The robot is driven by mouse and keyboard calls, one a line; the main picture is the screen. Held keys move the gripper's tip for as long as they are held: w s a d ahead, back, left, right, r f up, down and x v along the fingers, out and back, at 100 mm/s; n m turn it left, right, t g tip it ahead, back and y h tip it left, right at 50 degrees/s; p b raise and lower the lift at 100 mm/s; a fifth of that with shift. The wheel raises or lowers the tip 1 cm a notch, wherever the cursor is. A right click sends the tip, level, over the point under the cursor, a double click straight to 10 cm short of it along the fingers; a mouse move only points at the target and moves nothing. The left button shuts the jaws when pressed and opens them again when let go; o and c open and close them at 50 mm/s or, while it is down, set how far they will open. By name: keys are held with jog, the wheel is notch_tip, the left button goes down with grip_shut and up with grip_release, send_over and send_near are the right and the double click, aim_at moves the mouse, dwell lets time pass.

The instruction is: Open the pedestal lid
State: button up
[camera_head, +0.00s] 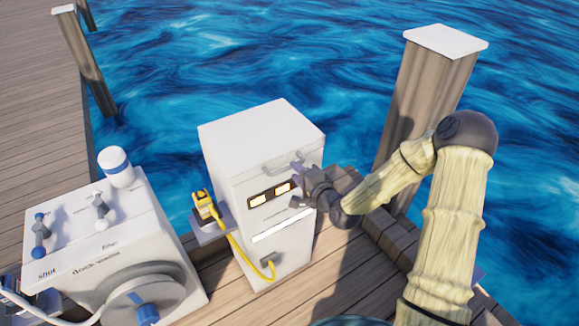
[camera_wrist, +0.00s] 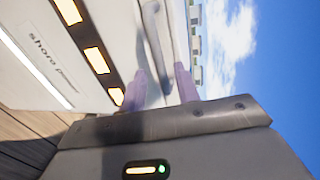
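The white pedestal (camera_head: 236,205) stands upright on the dock, its lid (camera_head: 258,132) lying flat and closed on top. A grey bar handle (camera_head: 280,164) runs along the lid's front edge; it also shows in the wrist view (camera_wrist: 156,42). My gripper (camera_head: 297,183) is at the pedestal's front right, by the right end of the handle. In the wrist view, its two purple fingers (camera_wrist: 160,84) are apart, with the handle's near end appearing between them. Whether they touch the handle cannot be told.
A yellow plug (camera_head: 207,208) sits on a side bracket, its yellow cable (camera_head: 245,258) running to the pedestal's lower front. A white dock-water box (camera_head: 60,250) with valves and a reel stands left. A wooden post (camera_head: 415,105) rises behind my arm. Water lies beyond the planks.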

jog(key=x, duration=0.4)
jog(key=shift+w+a+f, duration=0.1)
jog(key=shift+w, duration=0.15)
grip_shut()
